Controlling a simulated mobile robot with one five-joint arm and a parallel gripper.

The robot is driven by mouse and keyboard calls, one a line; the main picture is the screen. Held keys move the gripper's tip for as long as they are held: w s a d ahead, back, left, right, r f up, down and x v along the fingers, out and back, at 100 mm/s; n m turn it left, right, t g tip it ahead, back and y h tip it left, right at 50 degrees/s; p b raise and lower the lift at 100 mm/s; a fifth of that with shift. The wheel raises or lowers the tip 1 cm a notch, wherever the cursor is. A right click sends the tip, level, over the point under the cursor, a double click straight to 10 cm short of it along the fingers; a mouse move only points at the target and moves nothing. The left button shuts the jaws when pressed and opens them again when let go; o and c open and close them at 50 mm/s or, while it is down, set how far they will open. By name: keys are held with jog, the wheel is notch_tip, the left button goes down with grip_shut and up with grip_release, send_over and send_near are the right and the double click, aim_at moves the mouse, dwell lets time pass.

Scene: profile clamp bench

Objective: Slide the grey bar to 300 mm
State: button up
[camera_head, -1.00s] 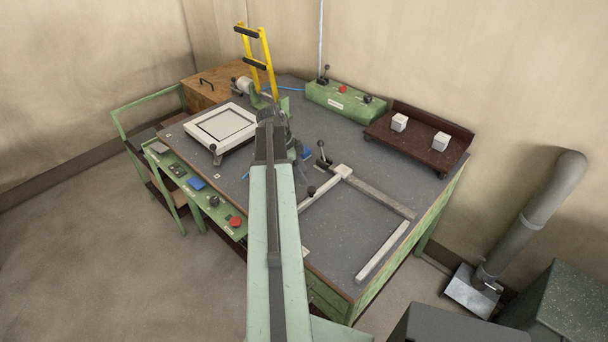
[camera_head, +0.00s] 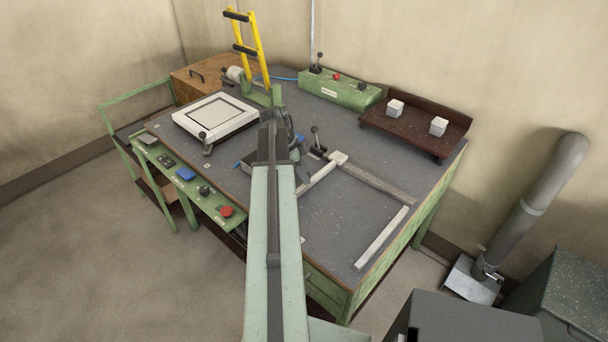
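The grey bar (camera_head: 378,184) lies flat on the bench top, running from a pale corner block (camera_head: 338,158) toward the bench's right side. A pale bar (camera_head: 318,178) runs from the block toward the lower left, its near end close to my arm. A clamp with a black-knobbed lever (camera_head: 317,143) stands just left of the block. My gripper (camera_head: 279,122) is at the far end of my arm, over the middle of the bench and left of the clamp, apart from the grey bar. Its fingers are dark and partly hidden by my arm, so their opening does not show.
A separate pale bar (camera_head: 381,237) lies near the bench's right edge. A white framed plate (camera_head: 215,118) sits at left, with a yellow ladder-like frame (camera_head: 245,48) behind. A green control box (camera_head: 338,90) and a brown tray (camera_head: 405,133) with two white blocks line the back.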

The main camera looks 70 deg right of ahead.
grip_shut()
dwell(1.2)
